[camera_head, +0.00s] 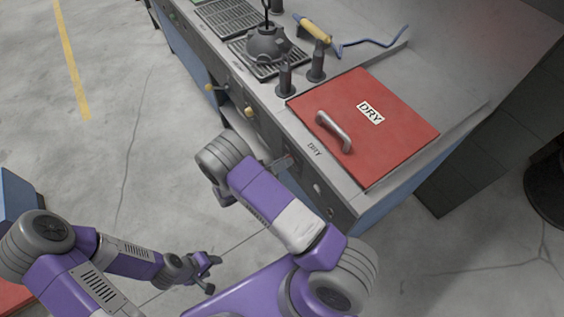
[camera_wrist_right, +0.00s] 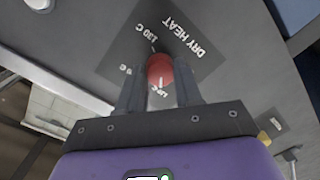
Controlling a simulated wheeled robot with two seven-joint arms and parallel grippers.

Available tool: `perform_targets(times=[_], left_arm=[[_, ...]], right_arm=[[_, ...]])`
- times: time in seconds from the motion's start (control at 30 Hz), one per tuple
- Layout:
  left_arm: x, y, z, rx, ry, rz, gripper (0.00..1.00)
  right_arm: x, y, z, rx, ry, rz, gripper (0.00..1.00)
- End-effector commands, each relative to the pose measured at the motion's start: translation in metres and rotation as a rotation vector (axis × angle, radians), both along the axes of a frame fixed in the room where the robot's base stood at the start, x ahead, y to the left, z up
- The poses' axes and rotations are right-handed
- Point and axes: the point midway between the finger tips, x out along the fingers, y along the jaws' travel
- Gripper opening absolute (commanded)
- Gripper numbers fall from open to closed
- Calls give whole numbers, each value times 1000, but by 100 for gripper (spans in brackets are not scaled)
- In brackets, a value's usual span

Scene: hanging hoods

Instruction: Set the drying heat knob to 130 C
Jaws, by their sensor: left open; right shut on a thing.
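The red drying heat knob (camera_wrist_right: 159,69) sits on a dark plate (camera_wrist_right: 185,38) on the panel, lettered DRY HEAT and upside down in the right wrist view. A 130 C mark with a tick lies just above the knob. Other marks lie to its left and below, too small to read surely. A pale line on the knob appears to point down, away from 130 C. My right gripper (camera_wrist_right: 160,92) is shut on the knob, one finger on each side. In the head view, my right arm mostly hides the knob. My left gripper (camera_head: 207,271) is open and empty above the floor.
A red lid (camera_head: 395,118) marked DRY with a metal handle (camera_head: 334,132) lies on the bench top. Dark posts (camera_head: 285,78), a dark pot-like thing (camera_head: 268,44) and a yellow-handled tool (camera_head: 312,29) stand or lie farther back. Yellow knobs (camera_head: 249,112) stick out of the bench front.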

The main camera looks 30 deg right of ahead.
Motion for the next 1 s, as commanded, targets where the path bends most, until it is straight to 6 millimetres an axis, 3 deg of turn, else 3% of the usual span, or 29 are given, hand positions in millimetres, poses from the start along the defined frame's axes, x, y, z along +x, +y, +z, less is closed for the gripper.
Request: perform_targets(times=[1.0], left_arm=[[0,0,-12,0,0,0,53]], right_arm=[[0,0,-2,75,-962,3,4]])
